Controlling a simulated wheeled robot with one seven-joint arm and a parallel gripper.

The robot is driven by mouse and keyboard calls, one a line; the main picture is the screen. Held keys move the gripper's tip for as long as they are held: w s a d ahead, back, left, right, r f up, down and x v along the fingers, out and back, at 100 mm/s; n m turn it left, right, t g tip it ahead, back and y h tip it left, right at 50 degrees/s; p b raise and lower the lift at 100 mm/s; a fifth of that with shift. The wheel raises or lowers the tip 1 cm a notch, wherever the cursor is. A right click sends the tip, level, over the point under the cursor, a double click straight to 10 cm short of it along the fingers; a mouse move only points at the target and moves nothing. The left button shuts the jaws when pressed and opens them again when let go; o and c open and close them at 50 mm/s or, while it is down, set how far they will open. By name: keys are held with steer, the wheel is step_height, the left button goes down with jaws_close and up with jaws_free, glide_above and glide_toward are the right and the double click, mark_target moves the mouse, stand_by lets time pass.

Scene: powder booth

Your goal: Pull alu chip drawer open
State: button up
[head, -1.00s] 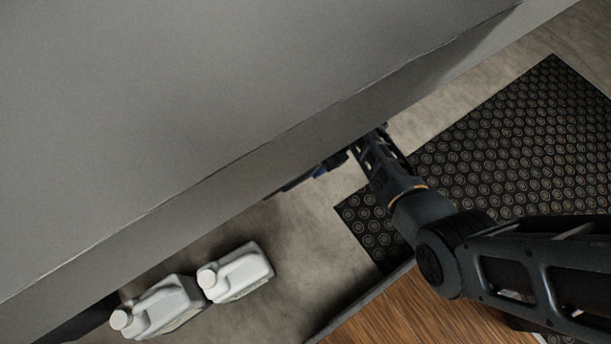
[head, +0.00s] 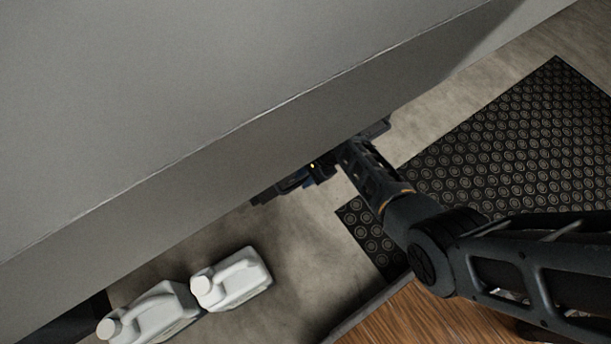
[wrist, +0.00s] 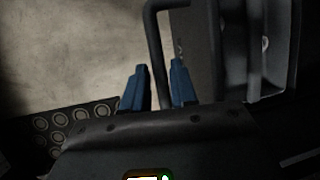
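The handle's upper end bends right toward a grey panel (wrist: 204,45), apparently the drawer front. In the head view my gripper (head: 318,174) is at the lower edge of a large grey cabinet (head: 170,90), partly hidden by it. A dark edge, possibly the drawer front (head: 272,193), shows there. I cannot tell how far the drawer stands out.
Two white jugs (head: 232,282) (head: 155,312) stand on the concrete floor at lower left. A black ringed mat (head: 510,150) lies at right. A wooden surface (head: 420,318) is at the bottom. Bare floor (head: 310,240) lies between jugs and mat.

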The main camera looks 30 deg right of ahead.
jaws_close()
stand_by(0.3)
steer(key=s+p, duration=1.2)
steer(key=s, duration=1.7)
steer(key=shift+o, duration=1.5)
jaws_free()
